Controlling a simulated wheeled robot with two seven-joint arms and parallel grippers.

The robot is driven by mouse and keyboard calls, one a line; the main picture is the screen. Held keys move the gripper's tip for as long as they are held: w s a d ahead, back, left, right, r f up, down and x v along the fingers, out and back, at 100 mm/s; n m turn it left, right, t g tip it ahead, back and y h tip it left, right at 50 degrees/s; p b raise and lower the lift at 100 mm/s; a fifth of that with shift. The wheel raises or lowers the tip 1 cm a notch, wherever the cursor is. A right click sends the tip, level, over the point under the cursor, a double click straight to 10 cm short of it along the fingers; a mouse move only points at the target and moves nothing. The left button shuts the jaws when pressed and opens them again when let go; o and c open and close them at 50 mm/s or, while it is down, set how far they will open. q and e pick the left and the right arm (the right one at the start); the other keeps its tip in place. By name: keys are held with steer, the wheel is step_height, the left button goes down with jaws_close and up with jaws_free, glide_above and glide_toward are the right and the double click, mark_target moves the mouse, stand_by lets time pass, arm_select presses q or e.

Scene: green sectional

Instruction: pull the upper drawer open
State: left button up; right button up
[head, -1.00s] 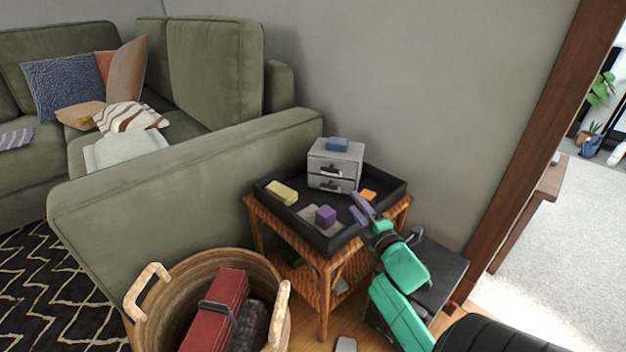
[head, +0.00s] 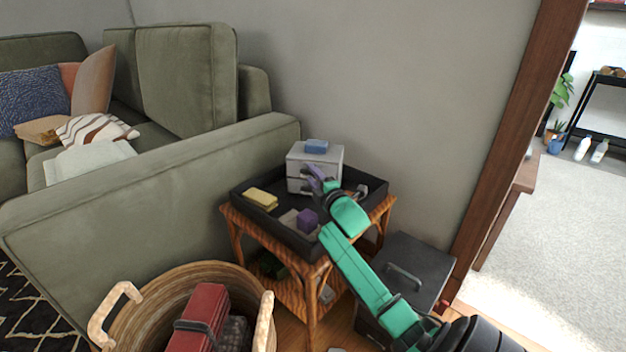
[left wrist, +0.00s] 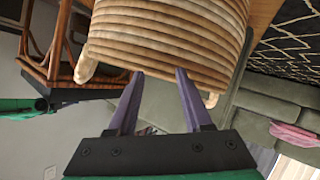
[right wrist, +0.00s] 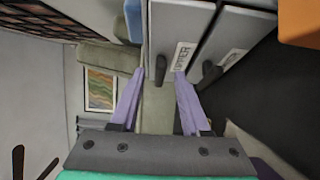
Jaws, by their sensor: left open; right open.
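The small grey two-drawer cabinet (head: 324,158) stands in the black tray on the wooden side table. In the right wrist view it appears turned sideways, with the upper drawer (right wrist: 178,22) labelled "UPPER" and its dark handle (right wrist: 161,68). The lower drawer's handle (right wrist: 210,72) is to the right of it. Both drawers look closed. My right gripper (right wrist: 160,74) is open, its purple fingertips on either side of the upper handle in the picture; contact cannot be told. In the head view this gripper (head: 315,178) partly covers the drawer fronts. My left gripper (left wrist: 158,72) is open and empty, facing the wicker basket.
The black tray (head: 240,193) also holds a yellow block (head: 260,198) and a purple cube (head: 307,219). A blue block (head: 316,146) lies on the cabinet. The wicker basket (head: 140,317) stands in front of the table. A dark box (head: 425,262) stands to its right, the sofa (head: 150,175) to its left.

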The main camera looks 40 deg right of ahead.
jaws_close()
stand_by(1.4)
